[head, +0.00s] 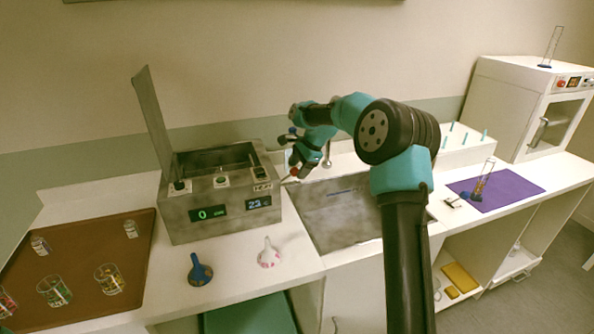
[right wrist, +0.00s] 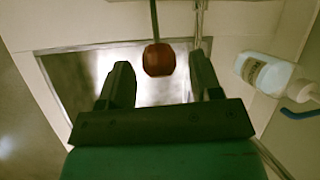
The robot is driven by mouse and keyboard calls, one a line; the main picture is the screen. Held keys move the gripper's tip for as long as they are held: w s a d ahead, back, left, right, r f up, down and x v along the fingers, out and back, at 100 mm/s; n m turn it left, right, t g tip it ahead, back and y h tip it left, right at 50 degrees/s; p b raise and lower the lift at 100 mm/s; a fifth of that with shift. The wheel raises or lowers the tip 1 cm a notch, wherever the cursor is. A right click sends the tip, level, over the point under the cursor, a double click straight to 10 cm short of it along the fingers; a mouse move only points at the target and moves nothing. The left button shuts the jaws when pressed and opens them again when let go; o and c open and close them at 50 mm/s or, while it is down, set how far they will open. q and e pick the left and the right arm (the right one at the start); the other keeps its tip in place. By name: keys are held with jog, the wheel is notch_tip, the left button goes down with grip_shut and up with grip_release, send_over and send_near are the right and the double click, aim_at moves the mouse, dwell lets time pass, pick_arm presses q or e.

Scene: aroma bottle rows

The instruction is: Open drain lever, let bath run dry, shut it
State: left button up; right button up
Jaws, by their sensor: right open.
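The grey metal bath (head: 222,212) stands on the counter with its lid (head: 152,120) raised and green and blue displays on its front. The drain lever, a dark rod with a red-brown knob (head: 294,172), sticks out at the bath's right side. My right gripper (head: 298,166) is beside the knob. In the right wrist view its open fingers (right wrist: 160,66) stand on either side of the knob (right wrist: 158,62), with gaps showing on both sides. The water level inside the bath cannot be made out. My left gripper is out of view.
A sink (head: 338,215) lies below my right gripper. A white bottle (right wrist: 268,72) shows beside it in the wrist view. Two funnels (head: 199,272) stand before the bath. A brown tray (head: 85,262) with glasses is left. A purple mat (head: 510,185) is right.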

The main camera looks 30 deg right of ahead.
jog(key=shift+w+a+f, duration=0.1)
jog(key=shift+a+f, duration=0.15)
jog(key=shift+f, duration=0.3)
grip_shut()
